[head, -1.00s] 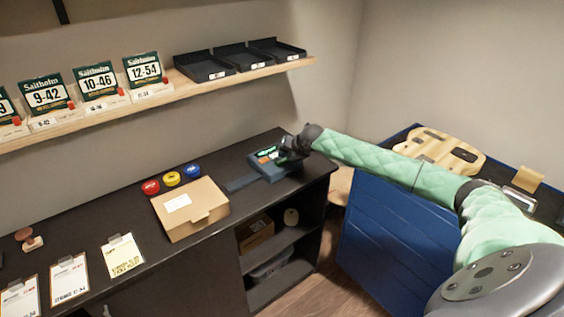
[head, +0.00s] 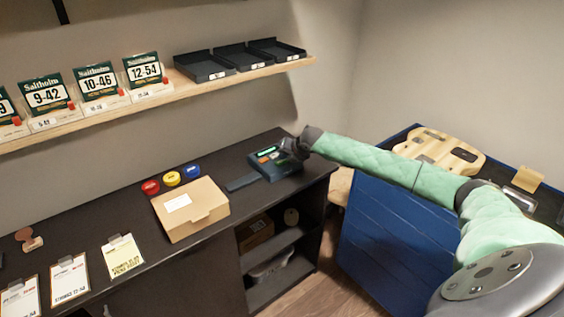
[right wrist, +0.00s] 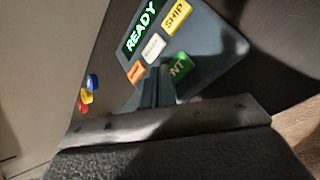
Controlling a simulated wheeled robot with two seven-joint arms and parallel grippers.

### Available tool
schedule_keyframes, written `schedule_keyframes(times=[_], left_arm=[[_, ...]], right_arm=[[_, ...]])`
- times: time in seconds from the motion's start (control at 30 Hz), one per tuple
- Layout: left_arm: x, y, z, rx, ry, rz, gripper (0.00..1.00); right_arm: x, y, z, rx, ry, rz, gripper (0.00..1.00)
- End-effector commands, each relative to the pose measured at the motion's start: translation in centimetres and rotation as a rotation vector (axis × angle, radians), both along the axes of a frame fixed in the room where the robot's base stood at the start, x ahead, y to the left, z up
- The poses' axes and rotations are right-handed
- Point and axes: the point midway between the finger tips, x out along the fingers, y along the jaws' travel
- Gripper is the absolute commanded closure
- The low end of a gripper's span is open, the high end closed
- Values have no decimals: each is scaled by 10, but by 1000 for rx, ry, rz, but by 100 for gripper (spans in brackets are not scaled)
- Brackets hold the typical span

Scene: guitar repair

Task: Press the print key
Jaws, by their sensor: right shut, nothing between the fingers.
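The label printer (head: 282,171), a dark blue-grey device, sits at the right end of the black counter, its lit display on top. In the right wrist view the display (right wrist: 140,27) reads READY in green. A green key (right wrist: 180,66) shows the letters NT, its left part hidden behind my fingers; it appears to be the print key. My right gripper (head: 287,147) is shut and empty, over the device. In the right wrist view its fingertips (right wrist: 159,72) are at the green key's left side; I cannot tell whether they touch it. My left gripper is out of view.
Beside the green key are a yellow SHIP key (right wrist: 176,17), a white key (right wrist: 153,46) and an orange key (right wrist: 135,72). A cardboard box (head: 190,209) and red, yellow and blue round items (head: 172,179) stand left of the device. A shelf (head: 165,98) runs above.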

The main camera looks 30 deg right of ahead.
Motion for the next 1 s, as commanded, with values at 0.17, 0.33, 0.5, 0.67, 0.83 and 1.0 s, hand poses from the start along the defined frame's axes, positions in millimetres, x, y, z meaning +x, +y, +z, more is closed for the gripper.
schedule_keyframes(times=[0.17,0.33,0.5,0.67,0.83,1.0], left_arm=[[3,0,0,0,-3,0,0],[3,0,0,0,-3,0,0],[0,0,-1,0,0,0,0],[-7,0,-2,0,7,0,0],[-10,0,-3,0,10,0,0],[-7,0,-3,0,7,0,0]], right_arm=[[0,0,-1,0,0,0,100],[0,0,-3,0,0,0,100],[0,0,-4,0,0,0,100],[0,0,-6,0,0,0,100],[0,0,-8,0,0,0,100],[0,0,-9,0,0,0,100]])
